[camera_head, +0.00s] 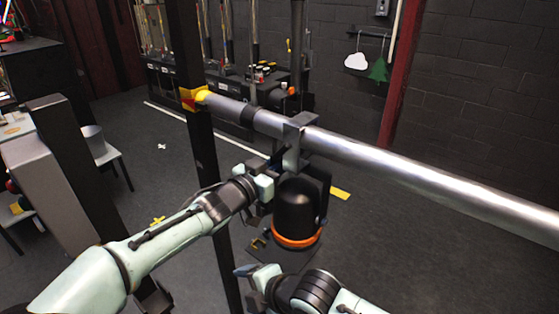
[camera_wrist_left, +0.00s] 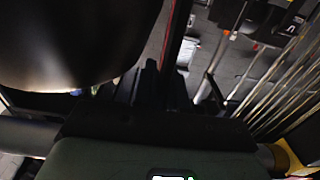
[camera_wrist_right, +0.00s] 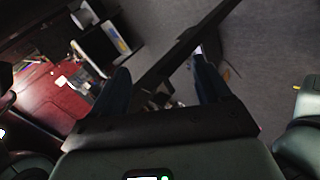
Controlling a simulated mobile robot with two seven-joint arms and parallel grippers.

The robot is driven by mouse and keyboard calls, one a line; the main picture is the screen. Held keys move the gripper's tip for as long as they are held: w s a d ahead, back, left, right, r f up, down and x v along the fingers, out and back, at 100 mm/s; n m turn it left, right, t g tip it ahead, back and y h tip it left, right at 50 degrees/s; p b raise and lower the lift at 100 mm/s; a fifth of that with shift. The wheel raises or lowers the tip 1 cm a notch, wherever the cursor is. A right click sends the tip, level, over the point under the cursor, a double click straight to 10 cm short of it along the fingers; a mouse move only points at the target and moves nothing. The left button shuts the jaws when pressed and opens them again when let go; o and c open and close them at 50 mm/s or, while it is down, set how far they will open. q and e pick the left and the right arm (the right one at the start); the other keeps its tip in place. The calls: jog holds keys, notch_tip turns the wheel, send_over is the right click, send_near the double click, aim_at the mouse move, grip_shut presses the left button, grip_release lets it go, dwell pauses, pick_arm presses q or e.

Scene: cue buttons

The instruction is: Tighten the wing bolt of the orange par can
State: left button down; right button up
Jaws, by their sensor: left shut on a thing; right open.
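The orange par can (camera_head: 294,212) has a black body with an orange rim and hangs under the silver pipe. A grey clamp (camera_head: 300,130) joins it to the pipe. The yoke (camera_head: 325,192) shows at its right side. My left gripper (camera_head: 270,176) is at the can's upper left, just below the clamp, shut on a part of the can. That part is too dark to make out. The can's dark body (camera_wrist_left: 70,40) fills the upper left of the left wrist view. My right gripper (camera_head: 250,270) is open and empty, below and left of the can. I cannot make out the wing bolt.
The pipe (camera_head: 400,175) runs across from upper left to lower right. A dark upright post (camera_head: 203,150) stands left of the can. A yellow mark (camera_head: 340,193) lies on the floor. Floor right of the can is clear. Shelves and a brick wall are behind.

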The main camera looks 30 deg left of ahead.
jog(key=f+m+t+h, duration=0.1)
jog(key=m+t+h, duration=0.3)
jog(key=m+t, duration=1.4)
jog(key=t, duration=0.2)
send_near(281, 154)
jog(key=x, duration=0.8)
jog(key=shift+w+r, duration=0.15)
jog(key=shift+w, duration=0.05)
